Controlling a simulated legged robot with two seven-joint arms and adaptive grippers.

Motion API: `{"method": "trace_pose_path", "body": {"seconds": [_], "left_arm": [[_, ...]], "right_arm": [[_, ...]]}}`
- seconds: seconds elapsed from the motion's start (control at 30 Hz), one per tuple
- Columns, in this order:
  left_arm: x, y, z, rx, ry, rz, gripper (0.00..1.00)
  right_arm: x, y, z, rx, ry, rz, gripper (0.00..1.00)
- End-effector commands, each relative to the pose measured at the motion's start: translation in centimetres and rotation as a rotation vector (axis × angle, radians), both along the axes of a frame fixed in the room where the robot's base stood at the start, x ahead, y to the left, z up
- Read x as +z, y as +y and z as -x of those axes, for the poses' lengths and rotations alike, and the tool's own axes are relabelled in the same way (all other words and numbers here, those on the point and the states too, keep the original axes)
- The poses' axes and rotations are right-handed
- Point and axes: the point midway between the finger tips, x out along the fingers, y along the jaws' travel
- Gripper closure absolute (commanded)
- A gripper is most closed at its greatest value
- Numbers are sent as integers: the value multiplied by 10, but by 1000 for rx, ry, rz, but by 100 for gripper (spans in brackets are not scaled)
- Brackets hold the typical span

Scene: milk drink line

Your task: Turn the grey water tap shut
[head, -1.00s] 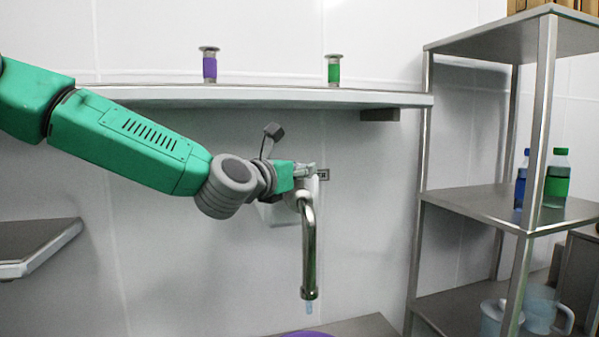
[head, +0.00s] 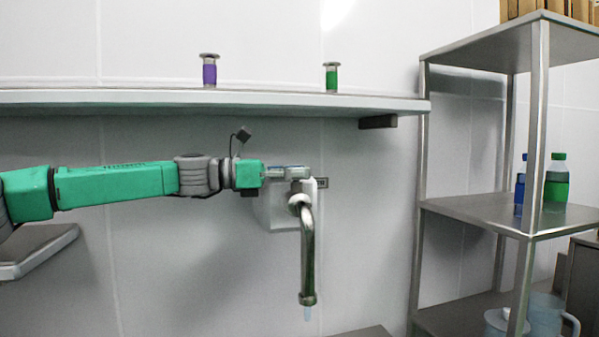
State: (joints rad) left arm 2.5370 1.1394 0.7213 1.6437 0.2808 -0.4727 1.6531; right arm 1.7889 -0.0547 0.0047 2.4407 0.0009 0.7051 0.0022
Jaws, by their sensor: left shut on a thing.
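The water tap has a shiny metal spout (head: 308,255) that bends down from a pale wall box (head: 272,208). A short pale-blue bit of water shows under the spout's mouth. My left gripper (head: 299,173) is at the top of the tap, level and pointing right, with its fingers shut on the tap's handle. The fingers hide most of the handle, so its exact angle cannot be told. My right gripper is not in view.
A wall shelf (head: 180,98) runs above my arm and carries a purple-banded jar (head: 209,73) and a green-banded jar (head: 331,78). A metal rack (head: 480,208) with bottles and jugs stands at the right. A grey ledge (head: 40,255) is at the lower left.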

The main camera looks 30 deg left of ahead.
Motion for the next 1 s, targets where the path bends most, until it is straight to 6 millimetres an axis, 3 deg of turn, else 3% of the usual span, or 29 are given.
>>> {"method": "trace_pose_path", "body": {"seconds": [0.2,0.4,0.7,1.0], "left_arm": [[8,3,-3,-198,-2,1,94],[7,2,-3,-376,-3,2,94],[5,1,-3,-575,-5,3,94],[5,2,-2,-666,-6,5,93]], "right_arm": [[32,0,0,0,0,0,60],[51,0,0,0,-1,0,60],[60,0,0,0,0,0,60],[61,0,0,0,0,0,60]]}}
